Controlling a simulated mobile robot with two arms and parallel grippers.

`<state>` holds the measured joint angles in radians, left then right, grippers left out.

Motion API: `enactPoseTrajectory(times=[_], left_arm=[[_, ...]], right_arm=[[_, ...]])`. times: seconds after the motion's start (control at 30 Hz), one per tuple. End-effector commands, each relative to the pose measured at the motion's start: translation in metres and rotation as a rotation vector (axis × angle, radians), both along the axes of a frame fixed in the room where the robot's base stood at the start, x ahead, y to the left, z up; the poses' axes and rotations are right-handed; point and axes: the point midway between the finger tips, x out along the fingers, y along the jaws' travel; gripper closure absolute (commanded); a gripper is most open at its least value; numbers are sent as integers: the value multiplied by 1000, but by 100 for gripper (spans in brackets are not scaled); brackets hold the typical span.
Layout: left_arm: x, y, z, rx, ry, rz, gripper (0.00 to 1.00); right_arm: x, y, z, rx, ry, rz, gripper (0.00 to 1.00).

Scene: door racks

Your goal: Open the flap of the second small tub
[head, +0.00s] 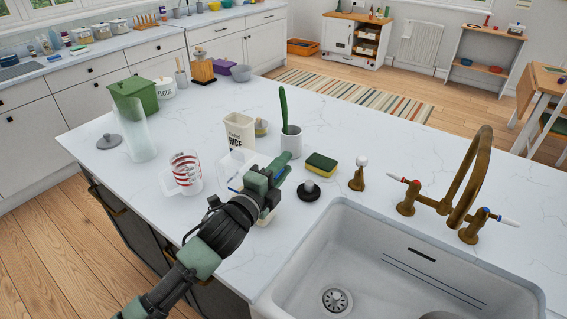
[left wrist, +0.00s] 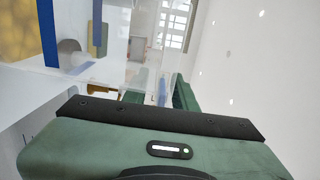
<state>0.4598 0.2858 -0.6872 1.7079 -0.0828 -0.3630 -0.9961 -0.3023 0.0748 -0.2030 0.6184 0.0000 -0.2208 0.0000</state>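A small tub with pale contents (head: 266,219) stands near the counter's front edge, mostly hidden behind my left gripper (head: 275,172). A clear panel with a blue edge, perhaps its flap (head: 229,166), shows just left of the gripper. A white tub marked RICE (head: 240,131) stands farther back. In the left wrist view, clear plastic (left wrist: 112,52) with blue strips fills the upper left, close to the gripper's green fingers. I cannot tell whether the fingers touch it or how far apart they are. My right gripper is not in view.
A measuring jug (head: 186,172) stands left of the gripper, with a tall clear cylinder (head: 139,140) beyond. A black stopper (head: 309,191), a sponge (head: 321,164) and a utensil pot (head: 291,144) stand close on the right. The sink (head: 400,255) opens at the front right.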

Motion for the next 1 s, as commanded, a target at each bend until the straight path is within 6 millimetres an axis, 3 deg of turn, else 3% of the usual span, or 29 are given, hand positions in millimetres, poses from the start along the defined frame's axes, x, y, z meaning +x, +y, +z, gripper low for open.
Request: enactPoseTrajectory(times=[0.27,0.3,0.4,1.0], left_arm=[[3,-2,-1,1,1,0,73],[3,-2,0,1,1,0,76],[2,-2,-1,1,1,0,100],[2,-1,-1,1,2,0,100]], right_arm=[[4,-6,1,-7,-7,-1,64],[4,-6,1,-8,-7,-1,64],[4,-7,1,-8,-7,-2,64],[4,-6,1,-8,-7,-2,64]])
